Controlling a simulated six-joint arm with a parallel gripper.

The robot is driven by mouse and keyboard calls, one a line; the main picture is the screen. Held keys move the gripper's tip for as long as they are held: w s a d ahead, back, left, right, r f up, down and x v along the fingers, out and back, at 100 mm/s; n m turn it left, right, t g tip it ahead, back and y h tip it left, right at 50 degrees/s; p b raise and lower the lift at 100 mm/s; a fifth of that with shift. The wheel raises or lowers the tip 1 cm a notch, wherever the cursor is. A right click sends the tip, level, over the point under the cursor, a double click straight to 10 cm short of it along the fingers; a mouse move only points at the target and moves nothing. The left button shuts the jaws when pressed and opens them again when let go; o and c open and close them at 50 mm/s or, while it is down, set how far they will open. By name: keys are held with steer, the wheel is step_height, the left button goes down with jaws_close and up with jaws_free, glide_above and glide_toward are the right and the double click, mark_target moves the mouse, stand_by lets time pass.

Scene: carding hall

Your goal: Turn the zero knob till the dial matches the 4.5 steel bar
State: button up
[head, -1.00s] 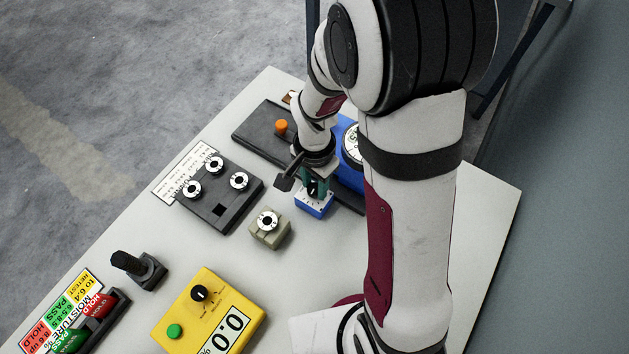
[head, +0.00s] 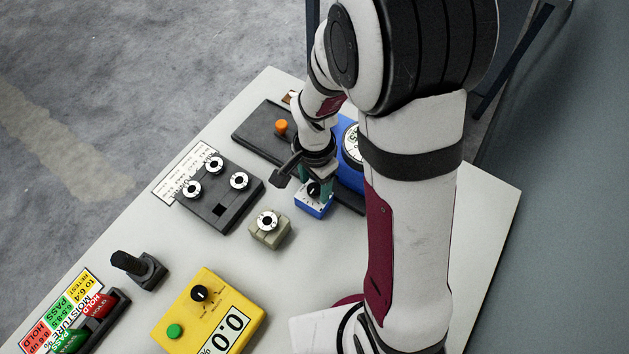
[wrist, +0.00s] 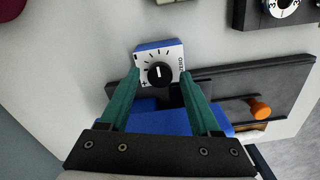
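The zero knob (wrist: 160,74) is black with a white pointer line, on a small blue box with a white face marked ZERO (wrist: 174,54). It also shows in the head view (head: 313,189). My gripper (wrist: 161,74) is open, with one green finger on each side of the knob and gaps between. It also shows in the head view (head: 316,190). The dial (head: 352,145) is a white round face on a blue gauge, partly hidden behind my arm; its reading is not legible. I cannot make out the 4.5 steel bar.
A dark base with an orange knob (head: 281,127) lies behind the blue box. A dark block with white-ringed discs (head: 216,212), an olive block (head: 268,237) and a yellow meter (head: 205,316) stand left and in front. Bare table lies between them.

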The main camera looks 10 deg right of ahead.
mark_target(315, 188)
step_height(315, 188, up, 16)
stand_by(0.5)
steer(key=shift+f, duration=0.1)
steer(key=s+n+y, duration=0.1)
steer(key=s+n, duration=0.5)
steer(key=s, duration=1.1)
steer(key=shift+s+a+f+y, duration=0.2)
steer(key=shift+s+a+y, duration=0.05)
steer(key=shift+a+y, duration=0.15)
steer(key=shift+o, duration=0.3)
steer(key=shift+d, duration=0.1)
